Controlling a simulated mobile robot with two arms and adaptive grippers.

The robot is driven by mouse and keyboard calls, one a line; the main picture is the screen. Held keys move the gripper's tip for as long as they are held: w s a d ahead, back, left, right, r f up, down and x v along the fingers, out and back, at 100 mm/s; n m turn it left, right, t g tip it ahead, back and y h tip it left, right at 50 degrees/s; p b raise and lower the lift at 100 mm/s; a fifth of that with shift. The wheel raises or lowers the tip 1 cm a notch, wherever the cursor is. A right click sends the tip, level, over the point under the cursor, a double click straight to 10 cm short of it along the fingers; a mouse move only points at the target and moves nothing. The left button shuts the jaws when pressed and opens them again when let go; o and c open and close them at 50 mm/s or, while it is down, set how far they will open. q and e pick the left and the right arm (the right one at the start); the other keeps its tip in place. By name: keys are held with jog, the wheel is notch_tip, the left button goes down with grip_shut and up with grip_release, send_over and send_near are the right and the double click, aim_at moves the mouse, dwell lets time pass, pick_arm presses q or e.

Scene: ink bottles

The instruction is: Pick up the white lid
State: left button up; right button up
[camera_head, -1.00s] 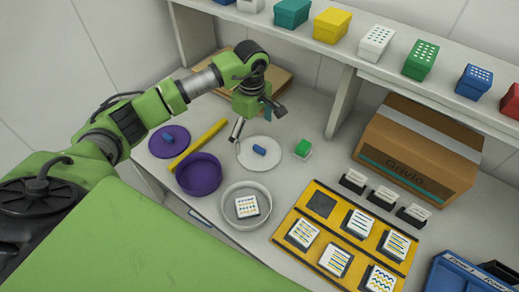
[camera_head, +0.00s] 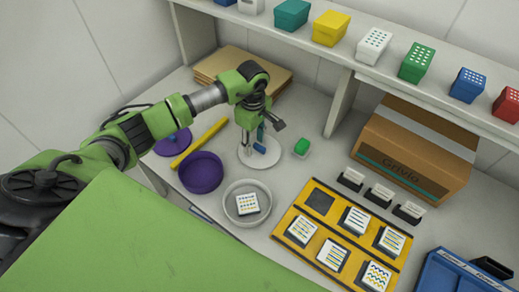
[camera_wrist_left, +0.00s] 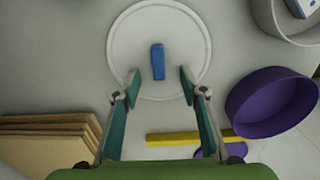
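The white lid (camera_head: 270,160) is a flat round disc with a blue handle (camera_head: 259,148) in its middle, lying on the table. In the left wrist view the lid (camera_wrist_left: 130,40) is at the top centre, with its blue handle (camera_wrist_left: 158,62) upright in the picture. My left gripper (camera_head: 254,146) is over the lid. Whether the fingertips touch the lid cannot be told. My right gripper does not show.
A white bowl (camera_head: 229,209) holding a patterned block and a purple bowl (camera_head: 201,172) stand nearby. A yellow bar (camera_head: 200,142) and a purple lid (camera_head: 166,146) lie left. Cardboard sheets (camera_head: 220,62) lie behind.

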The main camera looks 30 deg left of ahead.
pick_arm(q)
jog(key=c, duration=0.8)
jog(key=shift+c, duration=0.2)
